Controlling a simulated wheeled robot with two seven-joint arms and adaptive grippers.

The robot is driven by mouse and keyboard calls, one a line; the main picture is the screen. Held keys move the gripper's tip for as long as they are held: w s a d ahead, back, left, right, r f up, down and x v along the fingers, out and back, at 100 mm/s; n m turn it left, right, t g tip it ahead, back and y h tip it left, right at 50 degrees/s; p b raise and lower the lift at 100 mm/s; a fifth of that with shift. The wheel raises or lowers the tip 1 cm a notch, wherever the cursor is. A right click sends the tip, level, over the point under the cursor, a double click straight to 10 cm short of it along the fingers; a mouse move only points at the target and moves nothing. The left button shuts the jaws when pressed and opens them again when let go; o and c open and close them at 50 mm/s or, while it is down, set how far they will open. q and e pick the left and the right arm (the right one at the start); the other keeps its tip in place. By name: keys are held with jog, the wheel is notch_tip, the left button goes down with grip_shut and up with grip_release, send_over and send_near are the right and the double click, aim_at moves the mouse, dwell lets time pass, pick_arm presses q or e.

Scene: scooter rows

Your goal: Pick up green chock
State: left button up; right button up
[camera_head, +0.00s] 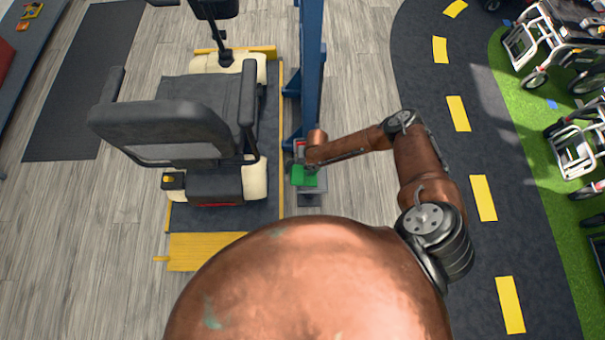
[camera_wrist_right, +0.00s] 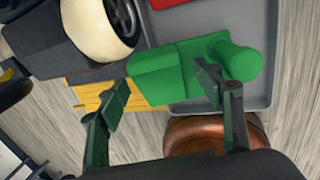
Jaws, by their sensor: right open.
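The green chock (camera_head: 303,176) lies on a small grey tray beside the scooter, at the foot of the blue post. In the right wrist view, the green chock (camera_wrist_right: 168,82) is a blocky piece with a rounded end, reaching over the tray's edge. My right gripper (camera_wrist_right: 161,77) is open, with one finger to each side of the chock's middle; the right finger overlaps it in the picture. I cannot tell whether they touch. In the head view my right wrist is just above the chock and its fingers are hard to make out. My left gripper is not in view.
The grey tray (camera_wrist_right: 262,52) also bears a red item (camera_wrist_right: 168,2). A mobility scooter (camera_head: 190,120) on a yellow-edged platform stands close left. The blue post (camera_head: 311,75) rises behind. Wheelchairs (camera_head: 575,135) stand far right, past a dark, yellow-dashed lane with open floor.

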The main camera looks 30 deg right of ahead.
jog(key=shift+c, duration=0.5)
jog(key=c, duration=1.4)
